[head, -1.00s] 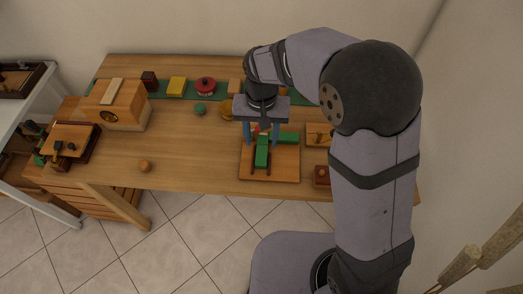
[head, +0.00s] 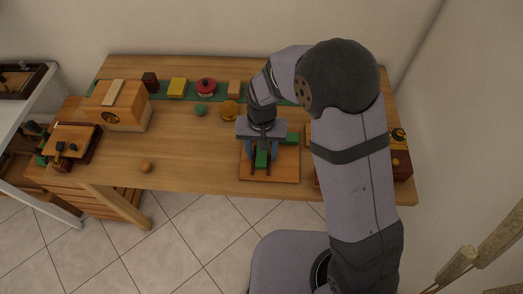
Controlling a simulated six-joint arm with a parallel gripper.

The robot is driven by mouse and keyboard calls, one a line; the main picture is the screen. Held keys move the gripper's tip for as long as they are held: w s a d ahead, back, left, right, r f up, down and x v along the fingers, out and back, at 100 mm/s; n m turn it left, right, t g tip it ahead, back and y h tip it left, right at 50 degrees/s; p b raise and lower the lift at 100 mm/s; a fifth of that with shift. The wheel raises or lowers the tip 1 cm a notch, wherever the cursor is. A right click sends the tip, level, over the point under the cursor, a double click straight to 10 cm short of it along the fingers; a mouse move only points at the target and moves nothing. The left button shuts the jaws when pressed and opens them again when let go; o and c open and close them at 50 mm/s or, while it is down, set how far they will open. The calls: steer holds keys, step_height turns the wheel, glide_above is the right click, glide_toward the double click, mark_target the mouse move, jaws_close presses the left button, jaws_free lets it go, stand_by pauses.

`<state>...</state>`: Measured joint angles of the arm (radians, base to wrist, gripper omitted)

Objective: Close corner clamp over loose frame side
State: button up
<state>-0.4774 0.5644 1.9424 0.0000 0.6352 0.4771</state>
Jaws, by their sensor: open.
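A wooden board (head: 286,173) lies near the table's front edge. A green bar (head: 262,159) stretches toward the front on it, between two dark strips. A second green piece (head: 292,138) shows at the board's back right. I cannot tell for sure which green piece is the loose frame side. My gripper (head: 262,158) points down over the board, its two blue fingers apart, one on each side of the front green bar. Whether they touch anything is unclear. My gripper's body hides the corner between the green pieces, and no clamp can be made out there.
Behind the board stand a yellow round piece (head: 229,109), a green knob (head: 201,110) and a red round piece (head: 206,87). A wooden box (head: 119,105) stands at left. A small ball (head: 145,167) lies front left. The table between is clear.

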steer(key=shift+c, duration=0.3)
jaws_close()
steer(key=shift+w, duration=1.05)
steer(key=shift+o, duration=0.3)
jaws_free()
steer(key=shift+r, duration=0.1)
steer(key=shift+r+b, duration=0.35)
steer(key=shift+r, duration=3.25)
